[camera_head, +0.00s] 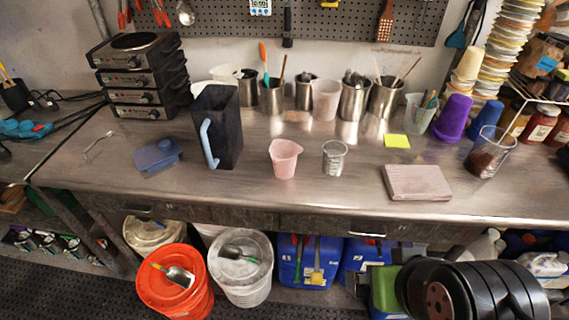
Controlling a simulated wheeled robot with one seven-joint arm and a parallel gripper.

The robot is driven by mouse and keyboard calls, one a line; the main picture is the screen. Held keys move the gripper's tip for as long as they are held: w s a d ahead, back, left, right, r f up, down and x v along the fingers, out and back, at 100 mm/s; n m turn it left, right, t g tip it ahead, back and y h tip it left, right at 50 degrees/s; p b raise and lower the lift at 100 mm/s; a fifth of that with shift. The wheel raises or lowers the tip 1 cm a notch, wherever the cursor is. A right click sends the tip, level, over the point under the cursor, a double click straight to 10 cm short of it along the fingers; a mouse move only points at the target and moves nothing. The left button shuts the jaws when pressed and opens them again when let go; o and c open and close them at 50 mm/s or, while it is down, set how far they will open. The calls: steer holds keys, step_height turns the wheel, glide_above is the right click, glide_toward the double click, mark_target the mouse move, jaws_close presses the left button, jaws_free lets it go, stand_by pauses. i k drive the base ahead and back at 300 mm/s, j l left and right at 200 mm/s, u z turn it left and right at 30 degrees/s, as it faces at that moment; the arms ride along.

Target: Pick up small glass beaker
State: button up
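A small clear glass beaker (334,158) with dark markings stands upright near the middle of the metal worktop (235,188). Just left of it, and apart from it, stands a pink plastic measuring cup (284,160). A larger clear beaker (489,152) with dark red contents stands farther right. Black rounded parts of my arm show at the lower right, in front of the bench.
A tall dark pitcher (222,125) with a light-blue handle stands left of the pink cup. A pinkish block (417,182) lies right of the small beaker. Several metal containers with utensils line the back. An orange bucket (174,287) stands below. The worktop before the small beaker is clear.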

mark_target(334, 159)
steer(key=i+u, duration=0.15)
steer(key=u, duration=0.35)
steer(key=i+j+u, duration=0.1)
steer(key=u, duration=0.35)
steer(key=i+u, duration=0.15)
steer(key=u, duration=0.35)
